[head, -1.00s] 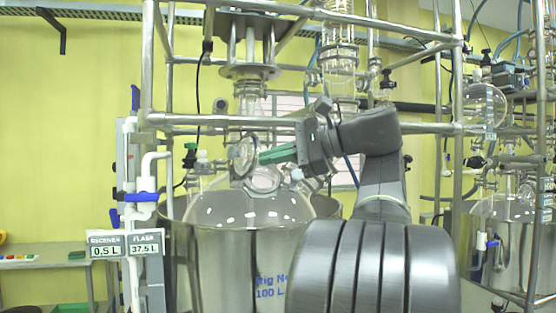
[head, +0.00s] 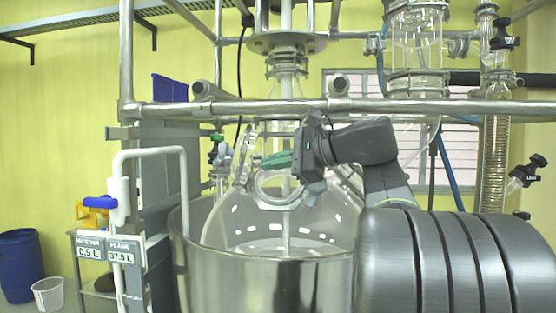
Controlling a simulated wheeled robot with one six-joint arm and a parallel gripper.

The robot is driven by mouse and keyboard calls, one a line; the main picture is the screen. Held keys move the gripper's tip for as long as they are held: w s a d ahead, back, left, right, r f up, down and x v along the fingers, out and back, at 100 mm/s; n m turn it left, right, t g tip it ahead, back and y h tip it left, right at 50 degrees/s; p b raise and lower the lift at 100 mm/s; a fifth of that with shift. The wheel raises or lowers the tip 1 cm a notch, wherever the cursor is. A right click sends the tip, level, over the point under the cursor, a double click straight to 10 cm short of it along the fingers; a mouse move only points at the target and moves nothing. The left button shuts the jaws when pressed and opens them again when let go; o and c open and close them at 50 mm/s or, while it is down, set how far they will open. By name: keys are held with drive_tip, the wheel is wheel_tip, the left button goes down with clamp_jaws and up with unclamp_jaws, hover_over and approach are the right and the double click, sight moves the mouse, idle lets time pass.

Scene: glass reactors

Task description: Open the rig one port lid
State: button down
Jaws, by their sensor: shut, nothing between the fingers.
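The large glass flask (head: 325,215) of the rig sits in a shiny metal vessel (head: 275,280). On its upper front is a round port (head: 278,200) with a metal-looking rim. The port lid (head: 246,152) appears as a thin clear disc standing up, nearly edge-on, at the port's upper left. My gripper (head: 266,161) comes in from the right, just above the port, with its green fingers pointing left toward the lid. The fingers are shut and empty. I cannot tell whether their tips touch the lid.
A metal frame bar (head: 350,107) crosses above my gripper. A blue barrel (head: 20,265) and a white bin (head: 48,293) are on the floor at far left.

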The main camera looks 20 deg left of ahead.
drive_tip(key=shift+s+a+r, duration=0.15)
drive_tip(key=shift+s+a, duration=0.25)
drive_tip(key=shift+a, duration=0.2)
drive_tip(key=shift+s, duration=0.1)
